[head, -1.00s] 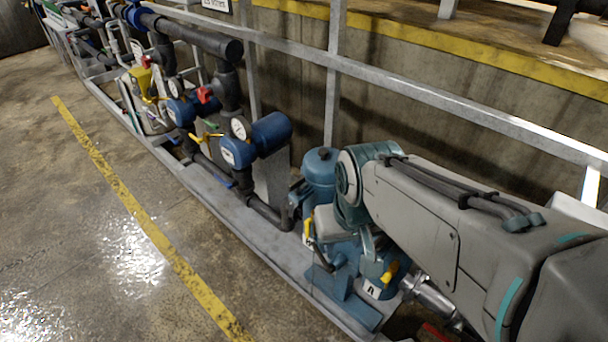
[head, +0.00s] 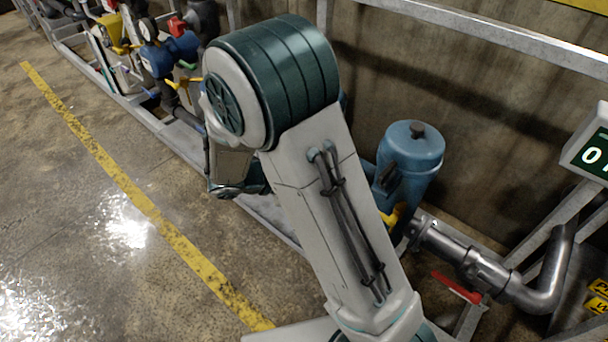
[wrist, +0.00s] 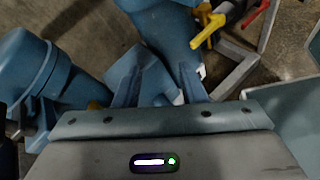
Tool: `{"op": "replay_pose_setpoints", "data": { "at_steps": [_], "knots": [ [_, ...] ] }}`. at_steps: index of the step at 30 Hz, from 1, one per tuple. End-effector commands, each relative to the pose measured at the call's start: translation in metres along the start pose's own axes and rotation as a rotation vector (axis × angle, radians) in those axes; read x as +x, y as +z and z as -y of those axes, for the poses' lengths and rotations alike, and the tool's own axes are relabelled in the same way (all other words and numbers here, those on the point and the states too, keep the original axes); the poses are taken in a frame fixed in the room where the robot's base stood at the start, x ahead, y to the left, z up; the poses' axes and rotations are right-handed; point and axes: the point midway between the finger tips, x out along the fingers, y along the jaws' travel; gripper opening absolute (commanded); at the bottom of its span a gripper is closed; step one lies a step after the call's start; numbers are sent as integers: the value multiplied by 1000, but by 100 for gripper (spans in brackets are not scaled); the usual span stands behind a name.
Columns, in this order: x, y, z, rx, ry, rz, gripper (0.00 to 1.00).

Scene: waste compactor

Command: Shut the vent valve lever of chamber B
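In the wrist view a yellow lever (wrist: 208,28) sticks out beside a blue cylindrical body (wrist: 165,25). In the head view a yellow lever (head: 391,215) shows partly behind my arm, at the foot of a blue vessel (head: 412,155). I cannot read a chamber letter, so I cannot tell which lever belongs to chamber B. My gripper (wrist: 158,75) shows its two fingers apart in the wrist view, with no lever between them. The yellow lever is beyond the right finger, apart from it. In the head view my arm hides the fingers.
A red lever (head: 457,288) sits below a metal pipe (head: 460,250) at the right; a red lever (wrist: 255,14) also shows in the wrist view. A blue body (wrist: 30,70) is close at left there. A grey rail (head: 480,35) runs behind. The floor (head: 70,220) at left is clear.

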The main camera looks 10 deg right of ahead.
Motion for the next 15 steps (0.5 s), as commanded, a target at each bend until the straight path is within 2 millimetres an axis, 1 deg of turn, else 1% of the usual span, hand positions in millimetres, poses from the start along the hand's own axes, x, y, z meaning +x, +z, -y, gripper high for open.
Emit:
{"op": "replay_pose_setpoints", "data": {
  "at_steps": [1, 6, 9, 10, 12, 15],
  "knots": [
    [1, -32, -3, -74, 76, 49, 37],
    [-13, -97, -21, -260, 315, 192, 37],
    [-22, -127, -27, -335, 426, 254, 37],
    [-25, -134, -28, -353, 453, 269, 37],
    [-30, -148, -30, -385, 503, 295, 37],
    [-34, -158, -31, -408, 545, 318, 37]
  ]
}}
